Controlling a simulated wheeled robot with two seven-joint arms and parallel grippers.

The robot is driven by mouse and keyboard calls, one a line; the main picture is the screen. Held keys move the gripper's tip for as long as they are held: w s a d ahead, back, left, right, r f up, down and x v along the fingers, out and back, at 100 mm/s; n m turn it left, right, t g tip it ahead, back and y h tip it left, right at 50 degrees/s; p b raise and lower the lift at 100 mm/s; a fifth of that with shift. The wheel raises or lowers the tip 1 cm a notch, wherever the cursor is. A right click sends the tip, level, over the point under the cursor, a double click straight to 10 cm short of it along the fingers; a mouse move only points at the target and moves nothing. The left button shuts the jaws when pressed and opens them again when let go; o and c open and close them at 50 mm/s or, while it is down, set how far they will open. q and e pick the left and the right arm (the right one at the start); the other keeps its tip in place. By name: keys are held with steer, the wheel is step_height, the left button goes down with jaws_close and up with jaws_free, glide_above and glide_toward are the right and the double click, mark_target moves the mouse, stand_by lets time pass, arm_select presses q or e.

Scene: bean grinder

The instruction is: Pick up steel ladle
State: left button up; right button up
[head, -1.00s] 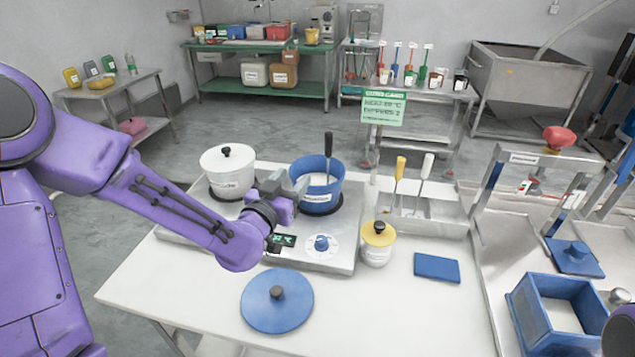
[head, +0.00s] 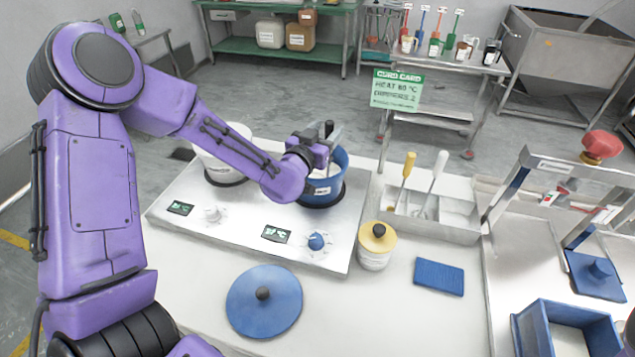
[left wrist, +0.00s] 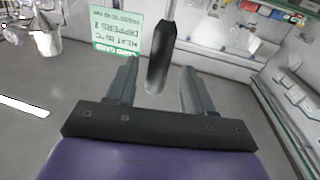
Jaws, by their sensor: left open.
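The steel ladle (head: 329,129) stands in the blue pot (head: 322,193), with its black handle upright above the rim. In the left wrist view the black handle of the ladle (left wrist: 160,60) shows between the fingers, with a bright steel shaft beyond it. My left gripper (head: 328,143) is open at the handle, above the blue pot. In the left wrist view its two fingers (left wrist: 158,80) stand apart, one on each side of the handle, with gaps. The ladle's bowl is hidden in the pot.
The pot sits on a steel hotplate (head: 240,235) beside a white pot (head: 213,165), partly behind my arm. A yellow-lidded jar (head: 375,250), blue lid (head: 264,312), blue sponge-like block (head: 439,277) and steel tray with two utensils (head: 445,225) are nearby.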

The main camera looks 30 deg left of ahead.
arm_select(q)
steer(key=w+p, duration=0.1)
steer(key=w, duration=0.2)
steer(key=shift+w+d+f, duration=0.1)
steer(key=shift+w, duration=0.25)
steer(key=shift+s, duration=0.1)
jaws_close()
